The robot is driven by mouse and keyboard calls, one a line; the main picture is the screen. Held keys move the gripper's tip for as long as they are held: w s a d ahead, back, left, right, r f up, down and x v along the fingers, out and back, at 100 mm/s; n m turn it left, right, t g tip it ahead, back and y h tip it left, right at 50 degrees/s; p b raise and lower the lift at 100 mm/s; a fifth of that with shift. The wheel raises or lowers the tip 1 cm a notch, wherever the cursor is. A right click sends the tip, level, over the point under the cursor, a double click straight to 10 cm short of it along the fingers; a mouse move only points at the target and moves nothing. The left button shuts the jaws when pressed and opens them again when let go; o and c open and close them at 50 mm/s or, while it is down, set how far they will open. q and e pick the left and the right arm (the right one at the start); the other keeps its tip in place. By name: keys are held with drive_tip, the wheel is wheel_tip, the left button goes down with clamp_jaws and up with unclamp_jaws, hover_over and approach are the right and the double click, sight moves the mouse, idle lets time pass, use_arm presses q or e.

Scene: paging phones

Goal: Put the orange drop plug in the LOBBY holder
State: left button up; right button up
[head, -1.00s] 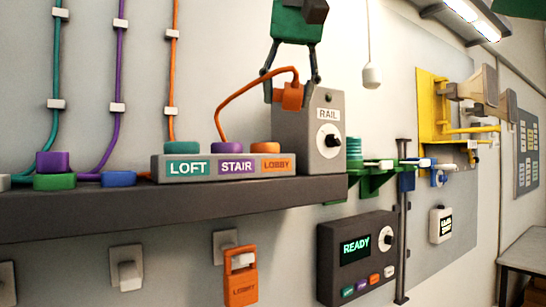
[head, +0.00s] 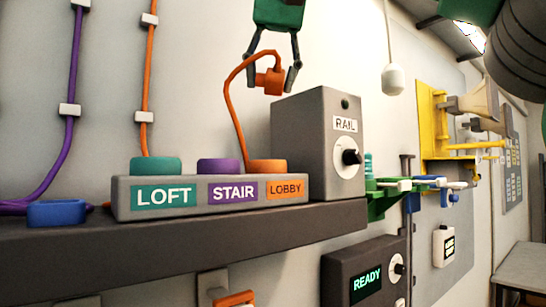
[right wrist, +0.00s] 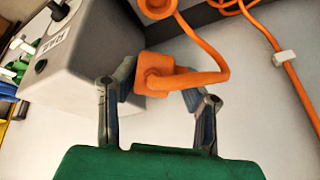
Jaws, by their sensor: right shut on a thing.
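The orange drop plug (head: 270,81) is held between the fingertips of my right gripper (head: 272,80), which hangs in from the top with its green palm above. An orange cord loops from the plug down to the orange LOBBY cap area. In the right wrist view the plug (right wrist: 165,78) sits between the two fingers, nearer the left one. The LOBBY holder (head: 267,167) has an orange cap and stands at the right end of the grey labelled strip. The plug is above the holder and apart from it. My left gripper is not in view.
The grey RAIL box (head: 310,150) with a knob stands just right of the strip. A purple STAIR cap (head: 219,166) and teal LOFT cap (head: 155,166) are to the left. A blue block (head: 57,213) lies on the dark shelf (head: 200,245). A READY panel (head: 365,280) is below.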

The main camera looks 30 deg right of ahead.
sight(282, 76)
drive_tip(key=f, duration=0.1)
drive_tip(key=w+a+f, duration=0.1)
drive_tip(key=f, duration=0.3)
drive_tip(key=shift+w+a, duration=0.35)
drive_tip(key=d+f, duration=0.1)
drive_tip(key=f, duration=0.1)
drive_tip(key=s+d+f, duration=0.1)
drive_tip(key=d+f, duration=0.1)
drive_tip(key=shift+s+f, duration=0.1)
drive_tip(key=shift+f, duration=0.15)
drive_tip(key=shift+a, duration=0.7)
drive_tip(key=shift+w+a+f, duration=0.1)
drive_tip(key=shift+w+a, duration=0.1)
drive_tip(key=shift+a, duration=0.35)
drive_tip(key=o, duration=0.9)
drive_tip(key=shift+a, duration=0.1)
drive_tip(key=shift+o, duration=1.3)
drive_tip(key=shift+d, duration=1.15)
drive_tip(key=shift+s+r, duration=0.1)
drive_tip(key=shift+r, duration=0.25)
drive_tip(key=shift+v, duration=5.8)
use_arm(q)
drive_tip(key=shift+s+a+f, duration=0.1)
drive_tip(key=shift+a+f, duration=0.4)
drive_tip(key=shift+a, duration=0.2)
use_arm(e)
drive_tip(key=shift+a, duration=0.85)
